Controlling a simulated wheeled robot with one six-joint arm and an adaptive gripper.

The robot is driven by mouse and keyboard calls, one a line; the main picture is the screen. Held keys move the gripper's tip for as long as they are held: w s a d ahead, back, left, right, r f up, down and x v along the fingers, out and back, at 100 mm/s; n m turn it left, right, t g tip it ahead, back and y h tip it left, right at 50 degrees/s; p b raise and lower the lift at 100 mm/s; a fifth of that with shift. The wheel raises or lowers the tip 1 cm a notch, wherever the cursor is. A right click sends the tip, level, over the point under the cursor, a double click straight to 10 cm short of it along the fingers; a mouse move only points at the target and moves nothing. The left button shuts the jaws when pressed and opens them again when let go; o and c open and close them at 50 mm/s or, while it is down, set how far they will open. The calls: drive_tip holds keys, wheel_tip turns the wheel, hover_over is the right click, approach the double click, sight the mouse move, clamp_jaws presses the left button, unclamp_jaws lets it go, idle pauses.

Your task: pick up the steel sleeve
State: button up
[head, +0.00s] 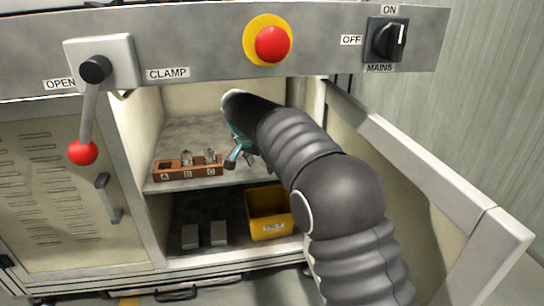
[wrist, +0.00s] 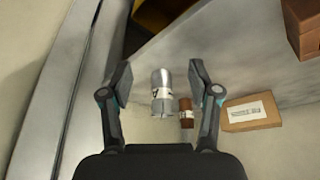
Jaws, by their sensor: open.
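In the wrist view, a silver cylinder (wrist: 162,88) that looks like the steel sleeve lies between the fingers of my gripper (wrist: 161,75). It has a pale band with a dark mark near its lower end. The gripper is open, with a gap on both sides of the cylinder. Whether the cylinder is level with the fingertips or beyond them I cannot tell. In the head view my gripper (head: 239,150) is inside the cabinet above the upper shelf, partly hidden by my arm. I cannot make out this cylinder there.
A small brown cylinder (wrist: 186,112) sits close right of the silver one, with a labelled cardboard box (wrist: 252,112) further right. A wooden rack (head: 168,174) marked with letters holds metal parts on the shelf. Below stand a yellow bin (head: 268,212) and two grey blocks (head: 190,236).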

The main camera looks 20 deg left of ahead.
drive_tip(key=w, duration=0.2)
drive_tip(key=w+d, duration=0.1)
drive_tip(key=w, duration=0.4)
drive_tip(key=shift+w+d+p, duration=0.25)
drive_tip(key=shift+p, duration=0.1)
drive_tip(key=shift+w+f, duration=0.2)
drive_tip(key=shift+f, duration=0.35)
drive_tip(key=shift+d, duration=0.1)
clamp_jaws()
